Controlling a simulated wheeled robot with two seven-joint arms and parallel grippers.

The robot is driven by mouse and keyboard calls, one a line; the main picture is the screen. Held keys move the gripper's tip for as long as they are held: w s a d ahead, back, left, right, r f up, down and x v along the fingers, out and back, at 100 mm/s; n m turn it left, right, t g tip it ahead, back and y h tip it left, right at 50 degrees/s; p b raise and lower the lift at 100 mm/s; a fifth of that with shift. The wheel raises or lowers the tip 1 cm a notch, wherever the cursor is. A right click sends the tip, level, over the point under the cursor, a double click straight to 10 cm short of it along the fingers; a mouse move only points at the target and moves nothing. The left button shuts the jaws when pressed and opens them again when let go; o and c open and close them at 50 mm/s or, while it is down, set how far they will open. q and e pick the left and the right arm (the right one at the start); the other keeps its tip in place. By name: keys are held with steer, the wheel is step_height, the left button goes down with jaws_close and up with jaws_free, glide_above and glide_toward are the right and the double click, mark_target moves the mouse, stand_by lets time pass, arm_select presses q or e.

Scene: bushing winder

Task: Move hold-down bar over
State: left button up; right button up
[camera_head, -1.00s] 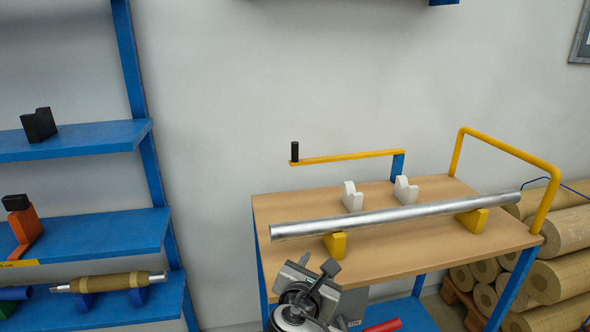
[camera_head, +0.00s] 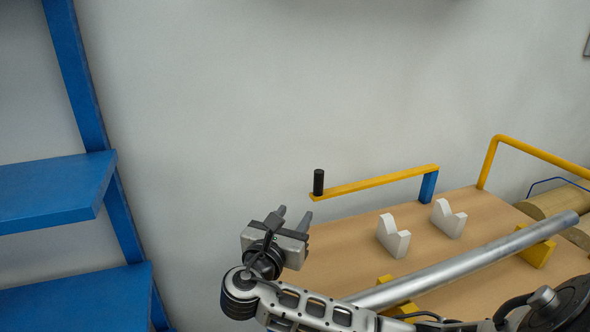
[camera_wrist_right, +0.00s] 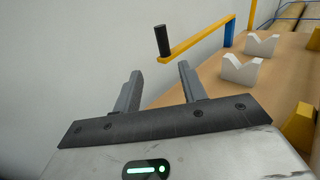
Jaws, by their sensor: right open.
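The hold-down bar (camera_head: 380,182) is a yellow arm with a black upright handle (camera_head: 318,182) at its left end and a blue post (camera_head: 428,187) at its right end. It stands at the back edge of the wooden table. My right gripper (camera_head: 294,216) is open and empty, to the left of the handle and a little lower in the head view. In the right wrist view the bar (camera_wrist_right: 198,39) and its handle (camera_wrist_right: 163,41) show beyond the open fingers (camera_wrist_right: 160,82), apart from them. My left gripper is not in view.
A long metal tube (camera_head: 470,262) lies on yellow supports (camera_head: 537,252) on the table (camera_head: 340,245). Two white V-blocks (camera_head: 393,236) stand behind it. A yellow rail (camera_head: 540,153) rises at the right. Blue shelves (camera_head: 55,190) stand at the left.

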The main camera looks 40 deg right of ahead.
mark_target(317, 183)
steer(key=x, duration=0.7)
steer(key=p+x, duration=0.1)
steer(key=x, duration=0.6)
steer(key=shift+s+d+r, duration=0.15)
steer(key=shift+d+r, duration=0.1)
steer(key=shift+d, duration=0.05)
steer(key=shift+w+d, duration=0.35)
steer(key=shift+d, duration=0.2)
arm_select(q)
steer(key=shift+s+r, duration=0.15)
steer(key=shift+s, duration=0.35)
arm_select(e)
jaws_close()
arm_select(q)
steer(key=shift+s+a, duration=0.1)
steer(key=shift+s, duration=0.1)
arm_select(e)
steer(key=shift+f, duration=0.1)
